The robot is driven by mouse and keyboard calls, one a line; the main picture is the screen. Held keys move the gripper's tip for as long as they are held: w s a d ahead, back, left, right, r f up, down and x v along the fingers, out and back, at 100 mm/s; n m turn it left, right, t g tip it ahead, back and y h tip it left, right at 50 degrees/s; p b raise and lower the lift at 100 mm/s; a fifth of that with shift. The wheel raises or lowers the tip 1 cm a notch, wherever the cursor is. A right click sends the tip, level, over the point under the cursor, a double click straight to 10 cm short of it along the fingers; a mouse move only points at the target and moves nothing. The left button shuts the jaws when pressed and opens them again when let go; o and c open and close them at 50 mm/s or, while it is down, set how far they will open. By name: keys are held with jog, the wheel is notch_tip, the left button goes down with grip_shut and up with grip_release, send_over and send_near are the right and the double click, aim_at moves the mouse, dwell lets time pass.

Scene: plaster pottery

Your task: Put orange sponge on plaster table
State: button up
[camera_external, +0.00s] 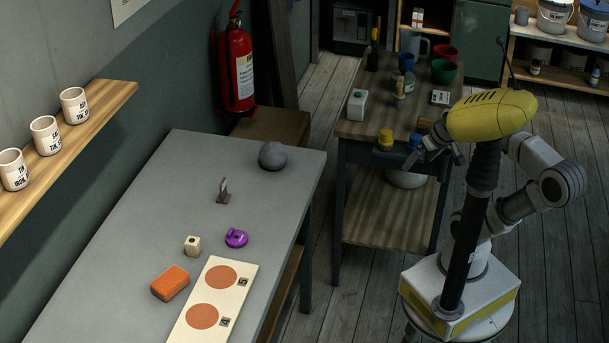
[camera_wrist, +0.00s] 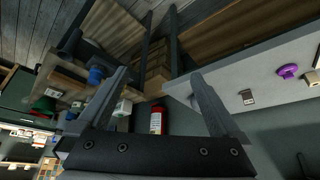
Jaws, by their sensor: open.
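The orange sponge (camera_external: 170,283) lies on the grey table (camera_external: 150,225), near its front, left of a cream board. I take this grey table to be the plaster table. The sponge does not show in the wrist view. My gripper (camera_external: 418,158) is by the front right of the wooden workbench, well to the right of the grey table and the sponge. In the wrist view my gripper (camera_wrist: 160,76) has its fingers spread with nothing between them. Part of the grey table (camera_wrist: 265,62) shows at the right there.
The cream board (camera_external: 212,298) with two orange discs, a purple object (camera_external: 236,238), a pale block (camera_external: 192,245), a small stand (camera_external: 223,190) and a grey ball (camera_external: 272,156) are on the grey table. The workbench (camera_external: 355,130) is cluttered. A fire extinguisher (camera_external: 236,70) hangs behind.

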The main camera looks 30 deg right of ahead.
jog(key=w+a+m+g+y, duration=0.2)
jog(key=w+a+y, duration=0.1)
jog(key=w+a, duration=0.7)
jog(key=m+g+y+b, duration=0.1)
jog(key=m+g+y, duration=0.8)
jog(key=m, duration=0.2)
send_near(183, 269)
jog(key=shift+y, duration=0.3)
jog(key=b+x, duration=0.1)
jog(key=x, duration=0.3)
jog(key=b+x, duration=0.1)
jog(key=x, duration=0.4)
jog(key=shift+f+b, duration=0.25)
jog(key=shift+b, duration=0.15)
jog(key=shift+m, duration=0.3)
jog(key=shift+a+r+b+x, duration=0.15)
jog(key=shift+b+x, duration=0.25)
jog(key=shift+x, duration=1.1)
jog(key=shift+a+r+b+x, duration=0.1)
jog(key=shift+r+b+x, duration=0.2)
jog(key=shift+x, duration=1.2)
jog(key=shift+w, duration=0.2)
